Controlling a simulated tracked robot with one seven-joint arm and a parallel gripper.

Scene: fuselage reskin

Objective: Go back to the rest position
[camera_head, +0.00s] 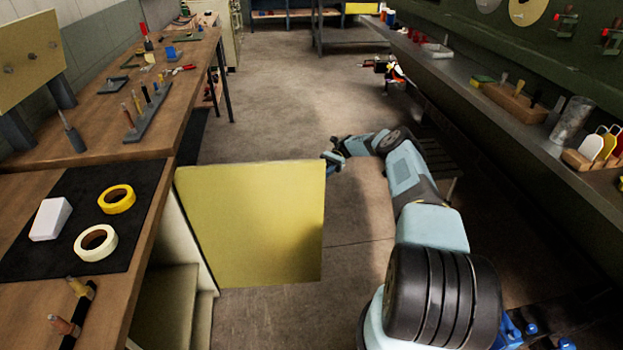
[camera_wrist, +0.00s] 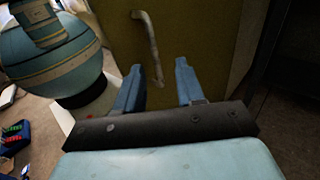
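My gripper (camera_head: 333,160) is at the end of my outstretched arm, next to the right edge of a yellow cabinet door (camera_head: 255,225). The door stands swung out from the workbench on the left. In the wrist view my gripper (camera_wrist: 159,68) has its two blue fingers apart, with nothing seen held between them. A curved metal handle (camera_wrist: 147,35) on the door face (camera_wrist: 205,35) lies beyond the fingers, partly between them in the picture. I cannot tell whether the fingers touch it.
The left workbench (camera_head: 150,195) carries a black mat (camera_head: 140,185) with yellow tape (camera_head: 117,199), pale tape (camera_head: 96,243) and a white block (camera_head: 50,219). A long shelf (camera_head: 480,105) with tools runs along the right. The floor (camera_head: 290,100) ahead is largely clear.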

